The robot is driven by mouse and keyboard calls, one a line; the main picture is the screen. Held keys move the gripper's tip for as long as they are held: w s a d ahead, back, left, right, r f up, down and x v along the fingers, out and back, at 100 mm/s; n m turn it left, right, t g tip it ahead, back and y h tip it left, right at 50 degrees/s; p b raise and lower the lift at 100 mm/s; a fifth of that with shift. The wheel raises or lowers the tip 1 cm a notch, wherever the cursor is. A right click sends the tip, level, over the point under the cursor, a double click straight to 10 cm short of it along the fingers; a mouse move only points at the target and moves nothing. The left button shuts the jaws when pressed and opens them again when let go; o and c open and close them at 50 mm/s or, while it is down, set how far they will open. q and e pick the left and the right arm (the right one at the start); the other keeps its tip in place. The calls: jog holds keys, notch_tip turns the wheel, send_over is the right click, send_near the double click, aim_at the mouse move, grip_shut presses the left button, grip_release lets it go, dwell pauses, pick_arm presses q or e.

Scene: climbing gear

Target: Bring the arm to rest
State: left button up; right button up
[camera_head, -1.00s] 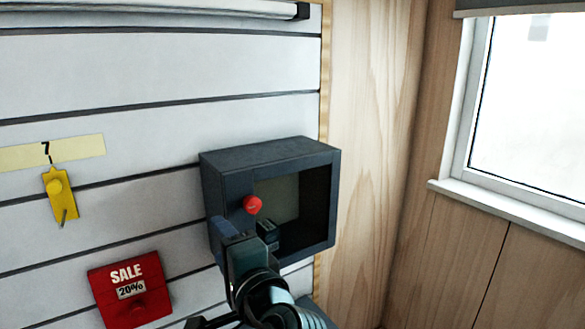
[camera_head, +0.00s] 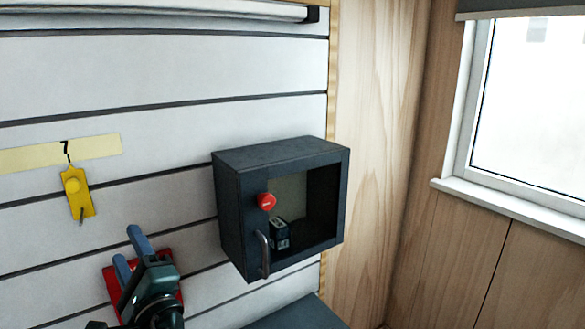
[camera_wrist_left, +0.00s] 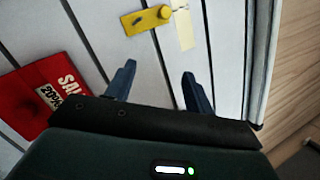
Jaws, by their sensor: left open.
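My left gripper (camera_head: 131,256) is open and empty at the lower left of the head view, in front of the red sale sign (camera_head: 112,285), which it partly covers. In the left wrist view its two blue-grey fingers (camera_wrist_left: 158,88) stand apart with only the white slatted wall (camera_wrist_left: 150,60) behind them. My right gripper is in neither view.
A dark wall box (camera_head: 232,215) with a red knob (camera_head: 267,201), a handle (camera_head: 263,254) and a small dark item (camera_head: 279,234) inside is right of the gripper. A yellow tag (camera_head: 76,193) hangs at left. A window (camera_head: 530,110) is at right.

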pick_arm(q)
jog(key=s+a+f+m+g+h, duration=0.15)
jog(key=f+h, duration=0.45)
jog(key=f, duration=0.7)
jog(key=s+a+f+g+h, duration=0.1)
jog(key=s+f+g+h, duration=0.3)
jog(key=f, duration=0.8)
jog(key=s+d+f+n+g+h, duration=0.1)
jog(key=s+d+f+n+h, duration=0.1)
jog(key=s+f+n+h, duration=0.35)
jog(key=s+d+f+n+g+h, duration=0.1)
jog(key=s+d+f+n+h, duration=0.15)
jog(key=s+f, duration=0.6)
jog(key=d+r+n+t, duration=0.1)
jog(key=d+r+n, duration=0.1)
jog(key=d+n, duration=0.3)
jog(key=d, duration=0.4)
jog(key=shift+s+d+r+n, duration=0.35)
jog(key=shift+s, duration=0.05)
jog(key=shift+t, duration=0.25)
